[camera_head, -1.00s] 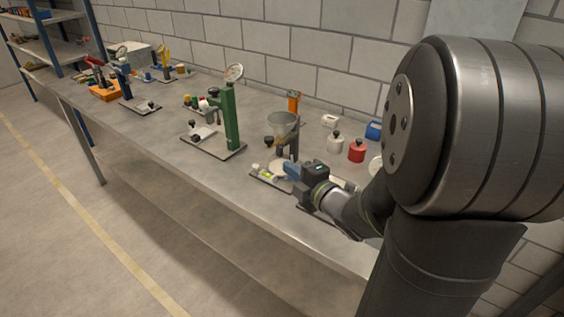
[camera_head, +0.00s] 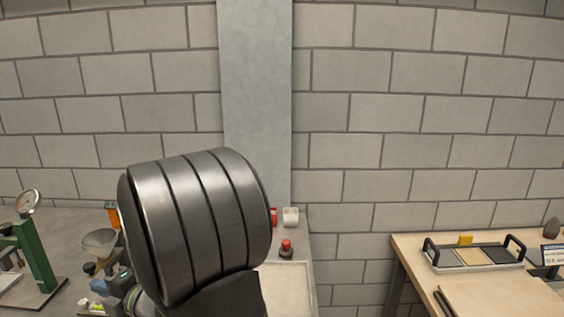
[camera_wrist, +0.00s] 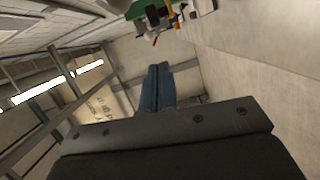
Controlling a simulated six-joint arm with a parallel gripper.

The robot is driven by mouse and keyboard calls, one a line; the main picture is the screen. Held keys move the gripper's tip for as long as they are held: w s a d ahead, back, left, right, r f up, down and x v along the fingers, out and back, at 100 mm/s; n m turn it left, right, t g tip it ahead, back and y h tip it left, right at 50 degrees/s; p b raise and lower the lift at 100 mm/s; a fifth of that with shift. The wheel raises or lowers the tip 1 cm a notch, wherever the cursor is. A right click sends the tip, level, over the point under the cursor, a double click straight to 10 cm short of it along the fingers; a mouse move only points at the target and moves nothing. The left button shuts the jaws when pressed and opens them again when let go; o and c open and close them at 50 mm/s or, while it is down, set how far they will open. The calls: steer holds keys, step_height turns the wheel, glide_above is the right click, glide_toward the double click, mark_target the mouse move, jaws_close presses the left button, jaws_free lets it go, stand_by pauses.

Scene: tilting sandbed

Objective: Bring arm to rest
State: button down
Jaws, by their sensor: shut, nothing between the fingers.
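My gripper (camera_wrist: 158,72) shows in the wrist view as blue fingers closed together beyond the dark wrist body, with nothing between them. In the head view my large ribbed arm joint stands at lower left over the grey bench (camera_head: 62,222). A small part of the dark gripper body shows to its left, low over the bench, and the fingertips cannot be made out there. The wrist view is tilted, with small green and red bench items (camera_wrist: 165,12) at its top edge, apart from the fingers.
A green stand with a dial (camera_head: 38,260) and a funnel (camera_head: 99,243) stand left of my arm. A red-topped button (camera_head: 286,249) sits to its right. A wooden table (camera_head: 415,268) at right holds a black-handled tray (camera_head: 478,267). A block wall (camera_head: 400,120) closes the back.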

mark_target(86, 271)
steer(key=w+a, duration=0.4)
steer(key=shift+w+a+f, duration=0.2)
steer(key=shift+w+f, duration=0.1)
steer(key=shift+s, duration=0.25)
